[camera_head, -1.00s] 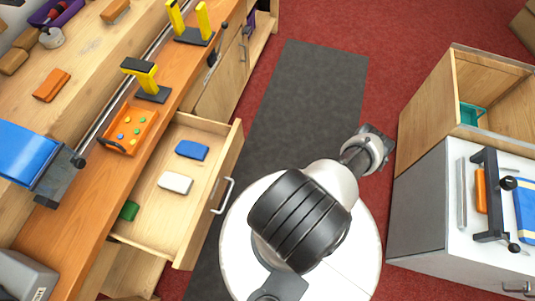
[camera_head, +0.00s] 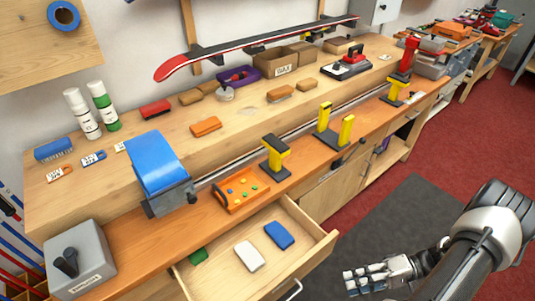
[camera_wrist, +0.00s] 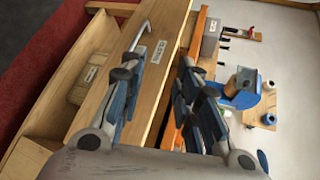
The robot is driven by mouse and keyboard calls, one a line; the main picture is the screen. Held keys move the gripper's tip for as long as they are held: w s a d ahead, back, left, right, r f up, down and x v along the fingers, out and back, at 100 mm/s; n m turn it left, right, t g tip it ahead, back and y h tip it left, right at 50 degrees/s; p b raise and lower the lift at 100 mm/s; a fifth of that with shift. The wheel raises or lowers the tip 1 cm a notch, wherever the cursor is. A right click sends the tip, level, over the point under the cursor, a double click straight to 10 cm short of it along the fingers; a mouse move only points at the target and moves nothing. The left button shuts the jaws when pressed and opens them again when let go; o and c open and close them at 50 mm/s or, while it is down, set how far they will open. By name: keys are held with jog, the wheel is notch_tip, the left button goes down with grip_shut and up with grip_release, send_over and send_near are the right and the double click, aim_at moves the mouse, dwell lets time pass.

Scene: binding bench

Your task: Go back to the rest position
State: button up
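My gripper (camera_head: 375,278) is at the lower right of the head view, over the dark floor mat and to the right of the open drawer (camera_head: 322,246). The drawer holds a blue block (camera_head: 279,235), a white block (camera_head: 249,256) and a green block (camera_head: 198,256). My gripper is apart from the drawer and its blocks.
The wooden bench (camera_head: 120,238) carries a blue-covered clamp (camera_head: 158,165), an orange tray (camera_head: 240,193) and yellow stands (camera_head: 275,152). The drawer juts out beside my arm. The dark mat (camera_head: 400,225) and red floor have free room.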

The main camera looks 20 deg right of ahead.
jog(key=w+a+r+n+g+h, duration=0.1)
jog(key=w+a+r+g+h, duration=0.25)
jog(key=r, duration=0.75)
jog(key=w+a+r+n+g+h, duration=0.25)
jog(key=w+r+h, duration=0.2)
jog(key=r, duration=0.55)
jog(key=s+a+r+t+h, duration=0.3)
jog(key=a+r, duration=0.4)
jog(key=s+a+r+t+h, duration=0.3)
jog(key=a+r+t, duration=0.1)
jog(key=a+r, duration=0.2)
jog(key=shift+s+a+r+n, duration=0.3)
jog(key=shift+a+r+n, duration=0.05)
jog(key=shift+a, duration=0.3)
